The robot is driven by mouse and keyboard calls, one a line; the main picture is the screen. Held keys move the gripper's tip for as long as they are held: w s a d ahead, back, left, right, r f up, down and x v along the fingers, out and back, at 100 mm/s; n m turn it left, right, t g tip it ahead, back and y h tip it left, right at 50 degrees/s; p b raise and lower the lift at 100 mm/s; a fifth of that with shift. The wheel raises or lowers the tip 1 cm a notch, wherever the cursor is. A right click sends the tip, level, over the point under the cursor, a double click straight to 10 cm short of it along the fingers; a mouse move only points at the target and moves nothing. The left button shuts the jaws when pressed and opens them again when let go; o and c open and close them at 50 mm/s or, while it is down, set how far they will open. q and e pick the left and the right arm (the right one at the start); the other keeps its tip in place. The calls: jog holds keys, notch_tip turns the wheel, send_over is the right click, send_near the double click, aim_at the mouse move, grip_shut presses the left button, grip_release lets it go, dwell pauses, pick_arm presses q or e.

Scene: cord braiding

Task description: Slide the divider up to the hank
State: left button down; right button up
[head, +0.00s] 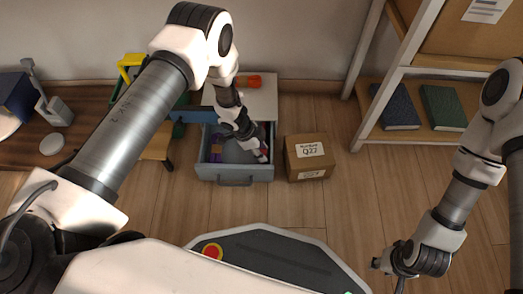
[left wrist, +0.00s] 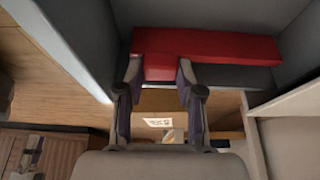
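The open grey drawer (head: 235,174) stands on the floor in the middle of the head view. A purple bundle, seemingly the hank (head: 215,150), lies at its left side. My left gripper (head: 263,154) reaches down into the drawer's right side. In the left wrist view a red piece, seemingly the divider (left wrist: 225,46), lies across the grey interior. Its narrower red part is between the fingers of my left gripper (left wrist: 160,72), which appear to close on both its sides. My right gripper (head: 392,270) is at the lower right, away from the drawer; its fingers are unclear.
A cardboard box (head: 309,158) with a label stands just right of the drawer. A shelf (head: 440,137) with two books is further right. A wooden table (head: 90,135) is at the left. Wooden floor is free in front of the drawer.

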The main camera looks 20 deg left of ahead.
pick_arm(q)
jog(key=s+a+p, duration=0.1)
jog(key=a, duration=0.2)
jog(key=s+a+p, duration=0.1)
jog(key=a+p, duration=0.1)
jog(key=a, duration=0.2)
jog(key=s+a+p, duration=0.1)
jog(key=a, duration=0.3)
jog(key=shift+s+a, duration=0.15)
jog(key=shift+a, duration=0.25)
jog(key=c, duration=0.7)
grip_release()
jog(key=shift+c, duration=0.2)
jog(key=v, duration=1.2)
